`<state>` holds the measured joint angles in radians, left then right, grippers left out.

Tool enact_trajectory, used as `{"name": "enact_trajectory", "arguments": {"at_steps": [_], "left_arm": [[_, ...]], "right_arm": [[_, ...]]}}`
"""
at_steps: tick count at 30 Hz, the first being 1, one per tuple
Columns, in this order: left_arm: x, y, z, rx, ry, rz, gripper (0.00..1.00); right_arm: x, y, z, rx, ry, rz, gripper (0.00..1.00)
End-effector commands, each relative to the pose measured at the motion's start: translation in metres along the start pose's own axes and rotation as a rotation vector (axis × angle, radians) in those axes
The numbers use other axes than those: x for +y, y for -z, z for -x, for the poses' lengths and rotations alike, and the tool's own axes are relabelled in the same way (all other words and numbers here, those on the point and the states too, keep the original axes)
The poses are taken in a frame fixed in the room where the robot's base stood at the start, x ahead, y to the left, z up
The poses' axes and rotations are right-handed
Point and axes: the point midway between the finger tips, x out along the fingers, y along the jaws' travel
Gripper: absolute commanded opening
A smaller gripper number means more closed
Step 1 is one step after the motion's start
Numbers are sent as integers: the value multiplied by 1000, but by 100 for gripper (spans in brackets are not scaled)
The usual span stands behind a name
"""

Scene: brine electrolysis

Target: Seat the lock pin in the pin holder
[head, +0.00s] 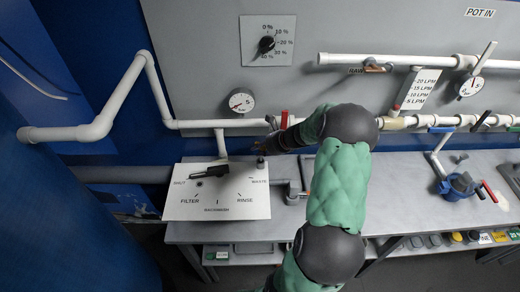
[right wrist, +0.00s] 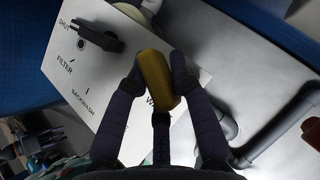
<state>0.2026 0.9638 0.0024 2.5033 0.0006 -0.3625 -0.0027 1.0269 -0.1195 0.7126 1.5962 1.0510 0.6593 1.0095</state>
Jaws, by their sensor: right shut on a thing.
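A yellow rounded block, which I take to be the lock pin's grip (right wrist: 154,78), is between the fingers of my right gripper (right wrist: 160,88) in the right wrist view. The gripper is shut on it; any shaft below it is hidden. In the head view my right gripper (head: 265,149) is small and dark, near the WASTE corner of the white valve panel (head: 218,208). A black valve handle (head: 208,172) lies across the panel's upper part. A small dark round spot (right wrist: 82,45) shows beside the handle; I cannot tell whether it is the pin holder.
The panel sits at the left end of a grey bench (head: 200,232). A white pipe (head: 100,130) and a gauge (head: 241,101) are on the wall behind. A grey elbow pipe (right wrist: 228,128) lies right of the panel. A blue pump-like part (head: 458,187) stands farther right.

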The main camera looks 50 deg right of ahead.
Motion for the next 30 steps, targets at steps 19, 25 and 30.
{"name": "enact_trajectory", "arguments": {"at_steps": [19,25,30], "left_arm": [[-3,0,-8,0,0,0,40],[-3,0,-8,0,0,0,40],[-3,0,-8,0,0,0,40]], "right_arm": [[0,8,-8,0,0,1,0],[0,9,-8,0,0,1,0],[0,8,-8,0,0,1,0]]}}
